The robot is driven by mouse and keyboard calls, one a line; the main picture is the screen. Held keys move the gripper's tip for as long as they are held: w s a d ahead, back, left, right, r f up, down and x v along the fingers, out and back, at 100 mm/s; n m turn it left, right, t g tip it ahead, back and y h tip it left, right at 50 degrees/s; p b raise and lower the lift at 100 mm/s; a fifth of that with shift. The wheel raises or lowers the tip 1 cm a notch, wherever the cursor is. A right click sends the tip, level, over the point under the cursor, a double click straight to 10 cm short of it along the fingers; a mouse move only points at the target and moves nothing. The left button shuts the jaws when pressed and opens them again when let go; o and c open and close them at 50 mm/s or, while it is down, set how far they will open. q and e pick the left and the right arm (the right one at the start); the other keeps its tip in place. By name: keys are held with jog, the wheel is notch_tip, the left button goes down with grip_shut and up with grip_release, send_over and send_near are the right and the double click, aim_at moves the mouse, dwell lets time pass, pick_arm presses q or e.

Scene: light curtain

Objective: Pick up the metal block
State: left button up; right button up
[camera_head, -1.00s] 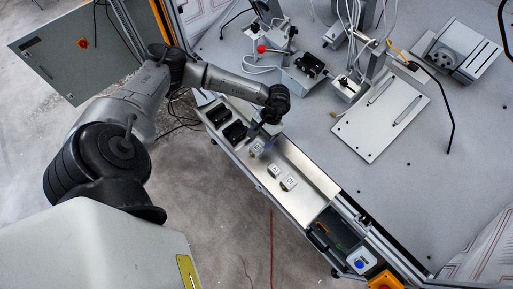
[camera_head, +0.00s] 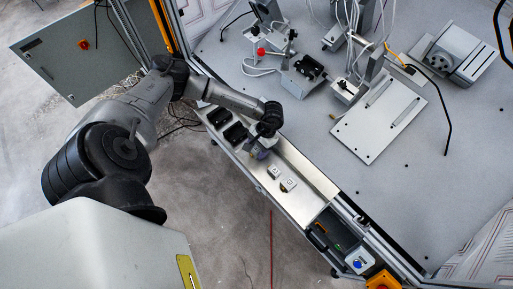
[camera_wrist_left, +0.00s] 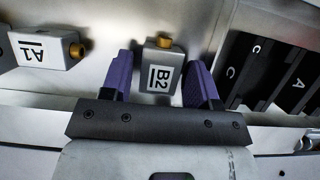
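A metal block marked B2 (camera_wrist_left: 161,78), with a brass knob at one end, stands between the purple fingers of my left gripper (camera_wrist_left: 159,68) in the left wrist view. The gripper is open, with a narrow gap showing on each side of the block. A second block marked A1 (camera_wrist_left: 42,49) lies to the left in that view. In the head view my left gripper (camera_head: 259,152) is over the metal tray (camera_head: 312,181) and hides the B2 block. Two small blocks show in the tray, one nearer (camera_head: 273,171) and one farther right (camera_head: 288,185). My right gripper is not in view.
Black slotted holders (camera_head: 236,132) sit at the tray's upper left end, and show at right in the wrist view (camera_wrist_left: 290,80). A control panel (camera_head: 359,261) is at the lower right end. Fixtures and a flat plate (camera_head: 378,120) stand on the grey table (camera_head: 470,170).

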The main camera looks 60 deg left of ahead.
pick_arm(q)
jog(key=c, duration=0.8)
jog(key=shift+c, duration=0.2)
jog(key=shift+r, duration=0.15)
